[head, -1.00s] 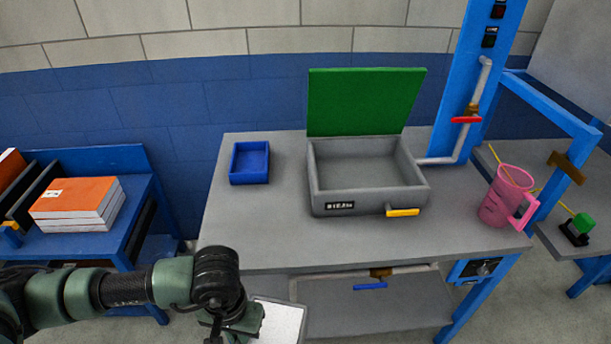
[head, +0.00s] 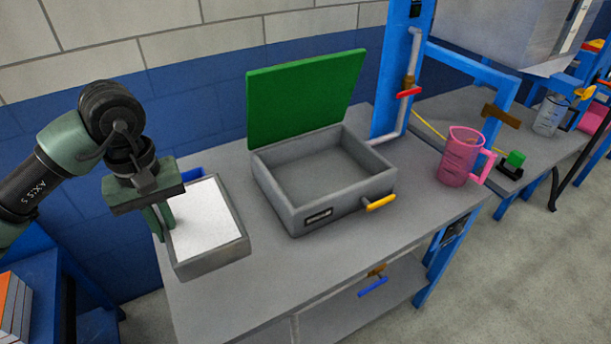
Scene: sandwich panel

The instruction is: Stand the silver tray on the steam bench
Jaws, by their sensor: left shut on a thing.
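The silver tray (head: 214,262), a grey rectangular tray with a bright whitish inside, is at the left end of the steam bench (head: 290,262). My left gripper (head: 163,220) is shut on the tray's left wall, pointing down. The tray looks roughly level. I cannot tell whether its underside touches the bench top or is slightly above it. My right gripper is not in view.
A grey steam box (head: 318,208) with a raised green lid (head: 305,95) and yellow handle stands right of the tray. A pink jug (head: 458,158) stands at the bench's right. The front middle is clear.

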